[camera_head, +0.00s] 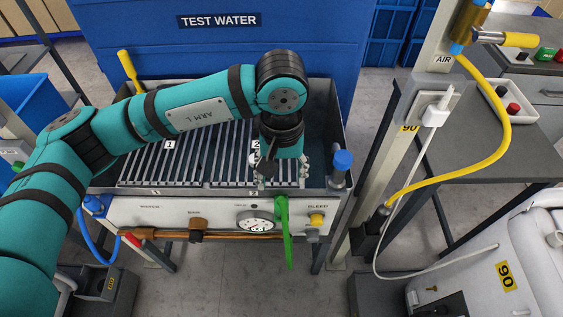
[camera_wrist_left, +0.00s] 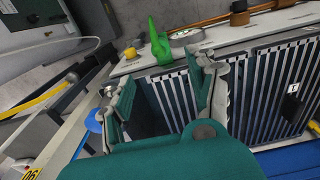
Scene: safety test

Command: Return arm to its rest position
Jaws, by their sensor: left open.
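My right gripper is not in view.
The front panel (camera_head: 150,212) carries a gauge (camera_head: 256,222), a yellow knob (camera_head: 317,219) and a copper pipe. A blue-capped valve (camera_head: 342,160) stands right of the gripper. A blue "TEST WATER" tank (camera_head: 220,50) is behind. A post with a yellow hose (camera_head: 500,130) stands right.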

